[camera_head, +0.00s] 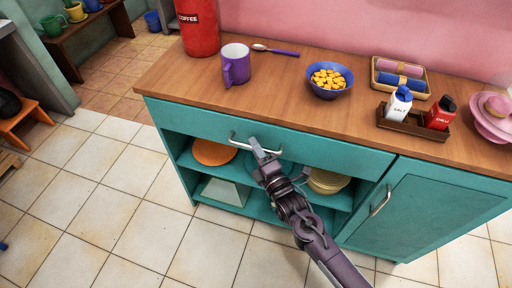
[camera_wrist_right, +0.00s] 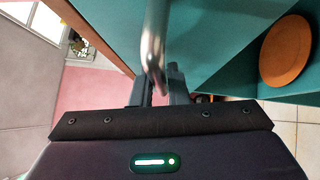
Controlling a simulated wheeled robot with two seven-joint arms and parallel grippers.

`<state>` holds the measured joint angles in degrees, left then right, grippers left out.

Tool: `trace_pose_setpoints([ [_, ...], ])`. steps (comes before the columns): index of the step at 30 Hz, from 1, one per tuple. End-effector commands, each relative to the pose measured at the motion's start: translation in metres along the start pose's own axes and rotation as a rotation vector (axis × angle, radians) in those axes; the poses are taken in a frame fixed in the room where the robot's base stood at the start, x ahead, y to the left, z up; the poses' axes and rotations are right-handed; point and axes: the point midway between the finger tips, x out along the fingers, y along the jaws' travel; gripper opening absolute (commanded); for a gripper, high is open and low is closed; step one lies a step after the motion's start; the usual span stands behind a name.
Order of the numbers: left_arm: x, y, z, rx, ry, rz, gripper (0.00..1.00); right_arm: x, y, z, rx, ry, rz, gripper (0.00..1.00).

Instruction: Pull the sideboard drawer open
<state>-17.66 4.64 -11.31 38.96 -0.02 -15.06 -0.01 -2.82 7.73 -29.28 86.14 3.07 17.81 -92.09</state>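The teal sideboard has a wide drawer (camera_head: 200,121) under its wooden top. The drawer front looks flush with the sideboard. Its silver bar handle (camera_head: 238,144) runs across the front. My right gripper (camera_head: 258,148) is at the middle of this handle, its arm coming from the lower right. In the right wrist view the handle (camera_wrist_right: 154,45) runs down between the two dark fingers (camera_wrist_right: 158,88), which look closed on it. The fingers hide part of the handle in the head view. My left gripper is not in view.
On the top stand a red coffee canister (camera_head: 198,27), a purple mug (camera_head: 236,64), a blue bowl (camera_head: 329,80) of yellow pieces and a shaker tray (camera_head: 415,123). Below the drawer are open shelves with an orange plate (camera_head: 213,152). A cupboard door (camera_head: 415,205) is at right. Tiled floor in front is clear.

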Motion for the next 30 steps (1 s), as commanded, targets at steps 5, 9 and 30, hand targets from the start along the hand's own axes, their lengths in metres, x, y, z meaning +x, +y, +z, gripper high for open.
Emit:
trace_pose_setpoints([
  [5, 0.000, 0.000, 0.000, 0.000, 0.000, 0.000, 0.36, 0.000, 0.000, 0.000, 0.000, 0.000, 0.000, 0.00],
  [9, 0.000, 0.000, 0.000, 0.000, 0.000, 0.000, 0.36, 0.000, 0.000, 0.000, 0.000, 0.000, -0.001, 0.00],
  [30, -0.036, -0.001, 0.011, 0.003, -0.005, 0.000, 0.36, -0.071, 0.023, -0.071, 0.004, 0.004, -0.006, 0.00],
])
